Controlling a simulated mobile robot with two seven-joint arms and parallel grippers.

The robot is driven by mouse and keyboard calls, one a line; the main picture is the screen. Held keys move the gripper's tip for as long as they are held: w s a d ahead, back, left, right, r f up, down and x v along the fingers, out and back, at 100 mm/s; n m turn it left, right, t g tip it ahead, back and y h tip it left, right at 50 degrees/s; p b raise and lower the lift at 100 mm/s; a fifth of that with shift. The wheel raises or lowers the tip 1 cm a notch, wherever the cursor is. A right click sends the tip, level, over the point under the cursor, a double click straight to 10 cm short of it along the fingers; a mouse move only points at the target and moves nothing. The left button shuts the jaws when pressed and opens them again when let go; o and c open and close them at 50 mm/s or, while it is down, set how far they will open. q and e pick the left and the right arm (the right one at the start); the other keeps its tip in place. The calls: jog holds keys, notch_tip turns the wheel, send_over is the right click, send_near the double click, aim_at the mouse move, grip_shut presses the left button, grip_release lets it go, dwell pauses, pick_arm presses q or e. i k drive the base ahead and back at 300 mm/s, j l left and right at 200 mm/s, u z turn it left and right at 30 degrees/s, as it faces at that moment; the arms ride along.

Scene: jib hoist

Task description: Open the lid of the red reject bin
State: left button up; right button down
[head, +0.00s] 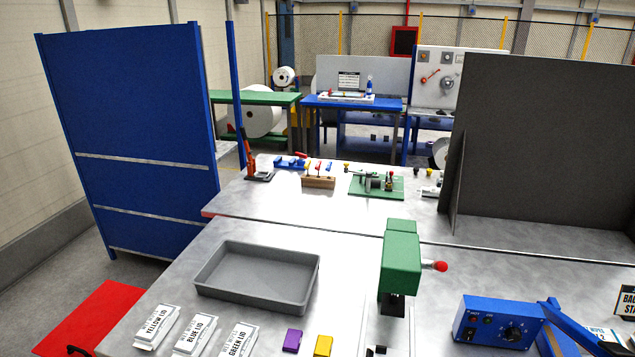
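No bin is plainly recognisable in the head view. A flat, speckled red surface (85,318) lies at the lower left, beside the left edge of the near table, and is cut off by the bottom edge. I cannot tell whether it is the red bin's lid or a red patch on the floor. A small dark curved piece (77,350) shows at its lower edge, perhaps a handle. Neither of my grippers is in view.
The near metal table holds a grey tray (257,278), labelled lid boxes (196,334), purple and yellow blocks, a green press (401,262) and a blue control box (497,322). A blue panel (130,130) stands behind the red surface. Grey floor lies between them.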

aim_at(77, 335)
jog(key=u, duration=1.4)
jog(key=i+j+u, duration=0.25)
jog(key=i+u, duration=0.15)
jog(key=i+j, duration=0.15)
jog(key=i, duration=0.4)
jog(key=i+j+u, duration=0.15)
jog(key=i, duration=0.4)
jog(key=i+j, duration=0.1)
jog(key=i, duration=0.4)
jog(key=i+j+z, duration=0.2)
jog(key=i+z, duration=0.15)
jog(key=i, duration=0.15)
jog(key=i+j+z, duration=0.4)
jog(key=i+l, duration=0.05)
